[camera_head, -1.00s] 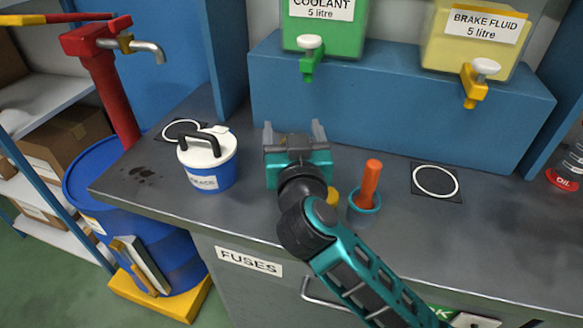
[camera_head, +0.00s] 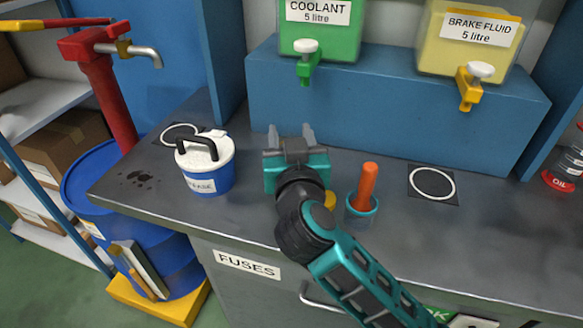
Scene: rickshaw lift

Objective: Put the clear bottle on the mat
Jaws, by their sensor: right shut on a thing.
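My right gripper (camera_head: 290,138) is over the bench, between the white-and-blue tub and the orange-handled thing. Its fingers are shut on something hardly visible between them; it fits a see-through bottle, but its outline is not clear. No other clear bottle stands out on the bench. A black mat with a white ring (camera_head: 433,185) lies bare at the right. A similar ringed mat (camera_head: 179,135) lies at the far left, partly hidden behind the tub. My left gripper is not in view.
The white-lidded blue tub (camera_head: 208,183) stands left of my gripper. An orange handle (camera_head: 367,186) stands in a teal-rimmed cup to its right. A small yellow thing (camera_head: 330,199) is half hidden by my arm. A blue riser (camera_head: 400,118) bounds the back. A red-marked oil container (camera_head: 562,182) stands far right.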

